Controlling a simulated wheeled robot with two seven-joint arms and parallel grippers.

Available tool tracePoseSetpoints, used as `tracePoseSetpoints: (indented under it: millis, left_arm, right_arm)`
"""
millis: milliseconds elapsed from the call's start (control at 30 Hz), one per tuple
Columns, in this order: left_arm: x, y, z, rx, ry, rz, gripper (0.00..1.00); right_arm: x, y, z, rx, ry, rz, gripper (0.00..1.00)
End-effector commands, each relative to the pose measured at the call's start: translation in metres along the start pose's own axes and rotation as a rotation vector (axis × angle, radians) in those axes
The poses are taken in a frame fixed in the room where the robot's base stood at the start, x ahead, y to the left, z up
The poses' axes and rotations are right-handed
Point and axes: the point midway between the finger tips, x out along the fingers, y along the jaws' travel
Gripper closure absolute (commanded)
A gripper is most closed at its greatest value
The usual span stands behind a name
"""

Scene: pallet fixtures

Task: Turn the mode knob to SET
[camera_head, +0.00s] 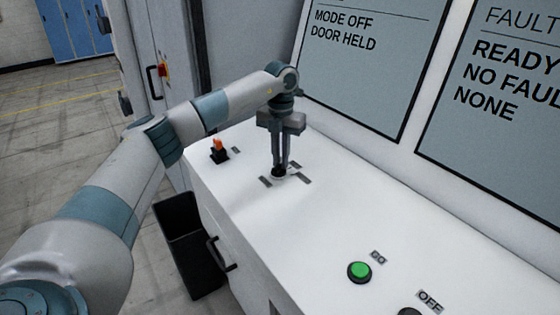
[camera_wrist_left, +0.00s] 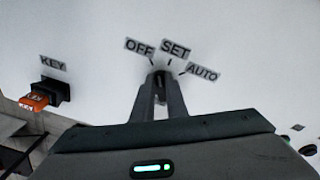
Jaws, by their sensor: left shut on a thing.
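The mode knob (camera_head: 278,173) is a small dark knob on the white console top (camera_head: 320,225). In the left wrist view the knob (camera_wrist_left: 161,84) sits between the fingertips, mostly hidden by them. Labels OFF (camera_wrist_left: 139,47), SET (camera_wrist_left: 176,48) and AUTO (camera_wrist_left: 203,73) fan around it, with short tick marks. My left gripper (camera_head: 280,167) points straight down and is shut on the knob; its fingertips also show in the left wrist view (camera_wrist_left: 160,92). Which mark the knob points to is hard to tell. The screen (camera_head: 365,60) reads MODE OFF, DOOR HELD. My right gripper is out of view.
An orange key switch (camera_head: 218,151) stands left of the knob. A green button (camera_head: 359,271) labelled GO and a dark button (camera_head: 410,312) labelled OFF are nearer the front. Another screen (camera_head: 510,95) stands at the right. A black bin (camera_head: 188,245) is beside the console.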

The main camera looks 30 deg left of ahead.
Motion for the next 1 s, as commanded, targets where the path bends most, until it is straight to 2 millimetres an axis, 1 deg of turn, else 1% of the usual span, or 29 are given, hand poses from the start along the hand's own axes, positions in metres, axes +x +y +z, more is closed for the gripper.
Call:
tracePoseSetpoints:
  millis: [33, 100, 500, 700, 1000]
  left_arm:
    - [0.001, -0.001, 0.001, 0.037, -0.004, -0.001, 1.00]
    - [0.000, -0.002, 0.001, 0.097, -0.005, -0.001, 1.00]
    - [-0.001, -0.005, 0.000, 0.403, -0.005, 0.001, 1.00]
    - [-0.002, -0.006, -0.001, 0.485, -0.005, 0.000, 1.00]
    - [-0.002, -0.006, -0.001, 0.514, -0.005, 0.000, 1.00]
  right_arm:
    - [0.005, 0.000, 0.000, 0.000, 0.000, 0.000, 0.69]
    - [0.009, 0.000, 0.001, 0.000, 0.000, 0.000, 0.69]
    - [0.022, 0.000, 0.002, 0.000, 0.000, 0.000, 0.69]
    - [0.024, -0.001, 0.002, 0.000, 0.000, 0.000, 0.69]
    - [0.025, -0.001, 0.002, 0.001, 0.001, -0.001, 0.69]
